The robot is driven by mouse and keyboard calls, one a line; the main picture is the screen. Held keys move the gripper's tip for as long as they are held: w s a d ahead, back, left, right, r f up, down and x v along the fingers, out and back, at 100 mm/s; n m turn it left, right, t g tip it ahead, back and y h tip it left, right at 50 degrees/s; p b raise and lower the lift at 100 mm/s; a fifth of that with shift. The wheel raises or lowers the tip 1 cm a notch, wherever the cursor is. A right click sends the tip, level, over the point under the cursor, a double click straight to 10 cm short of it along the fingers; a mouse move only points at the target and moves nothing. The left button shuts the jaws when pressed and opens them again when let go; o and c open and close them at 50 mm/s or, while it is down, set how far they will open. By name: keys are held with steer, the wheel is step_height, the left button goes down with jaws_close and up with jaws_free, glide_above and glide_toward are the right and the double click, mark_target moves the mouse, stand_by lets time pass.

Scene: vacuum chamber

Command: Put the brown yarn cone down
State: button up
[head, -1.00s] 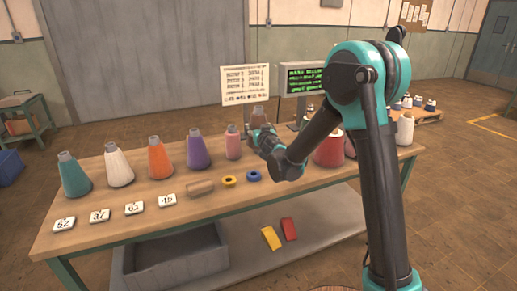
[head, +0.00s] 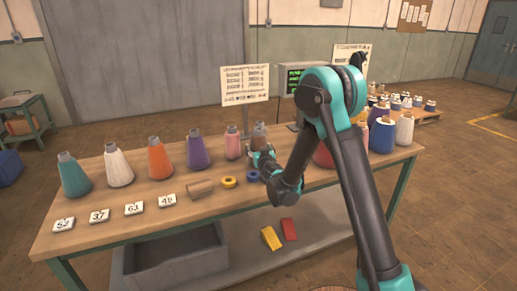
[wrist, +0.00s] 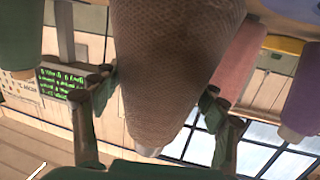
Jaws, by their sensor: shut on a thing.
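The brown yarn cone (head: 259,130) is upright at the back of the table, just right of the pink cone (head: 232,143). My gripper (head: 262,158) is shut on it and partly covers its lower part. In the wrist view the brown cone (wrist: 172,60) fills the middle, its textured side between the two fingers of my gripper (wrist: 157,98). Its base is hidden in the head view, so I cannot tell whether it touches the wooden table (head: 110,200).
Purple (head: 197,152), orange (head: 159,160), white (head: 119,166) and teal (head: 73,176) cones stand in a row to the left. Yellow (head: 229,182) and blue (head: 252,176) rings lie in front. More cones, including a dark blue one (head: 382,137), stand right, partly behind my arm.

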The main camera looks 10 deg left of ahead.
steer(key=shift+f, duration=0.1)
steer(key=o, duration=1.5)
steer(key=shift+o, duration=0.2)
